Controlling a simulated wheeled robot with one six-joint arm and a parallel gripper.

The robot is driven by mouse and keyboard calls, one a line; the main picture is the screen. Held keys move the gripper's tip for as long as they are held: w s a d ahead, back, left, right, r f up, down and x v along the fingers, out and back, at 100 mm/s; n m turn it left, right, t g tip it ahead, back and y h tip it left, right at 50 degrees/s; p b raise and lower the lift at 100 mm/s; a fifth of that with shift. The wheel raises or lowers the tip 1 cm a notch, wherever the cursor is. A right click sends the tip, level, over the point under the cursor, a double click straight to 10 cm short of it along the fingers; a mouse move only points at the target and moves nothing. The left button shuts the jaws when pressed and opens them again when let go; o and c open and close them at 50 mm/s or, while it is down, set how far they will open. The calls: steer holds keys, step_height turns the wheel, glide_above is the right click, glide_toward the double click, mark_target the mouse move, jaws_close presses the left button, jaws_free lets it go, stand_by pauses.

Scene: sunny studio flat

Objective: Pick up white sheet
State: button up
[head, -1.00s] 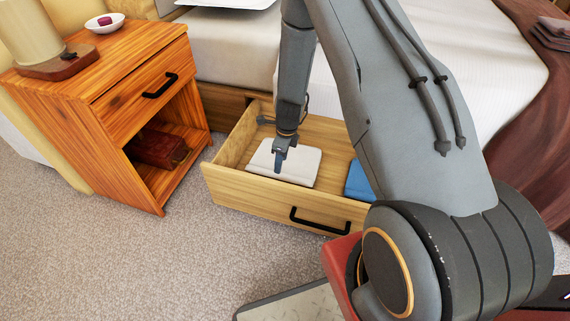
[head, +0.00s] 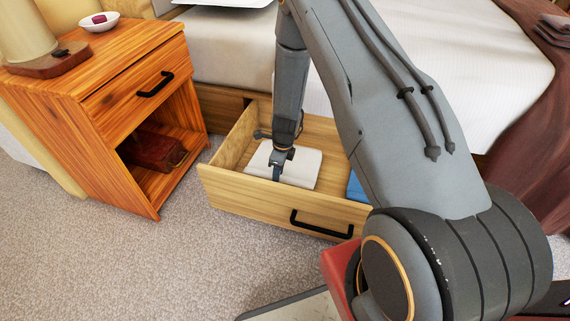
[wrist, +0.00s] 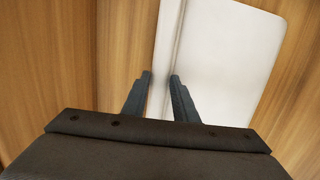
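The white sheet (head: 304,168) is a flat folded bundle lying in the open drawer (head: 235,187). In the wrist view the sheet (wrist: 225,55) fills the upper middle and right, with its folded side edge running between my fingertips. My gripper (head: 276,176) points down at the sheet's left part in the head view. In the wrist view my gripper (wrist: 161,76) has its two fingers apart, the left one near the wood beside the sheet and the right one over the sheet. Whether the fingers touch the sheet cannot be told.
A blue folded cloth (head: 357,188) lies right of the sheet, partly hidden by my arm. The drawer's front with a black handle (head: 321,224) stands nearest me. A wooden nightstand (head: 120,110) is left, and the bed (head: 225,50) rises behind. Carpet (head: 190,260) is clear in front.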

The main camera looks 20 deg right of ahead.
jaws_close()
stand_by(1.1)
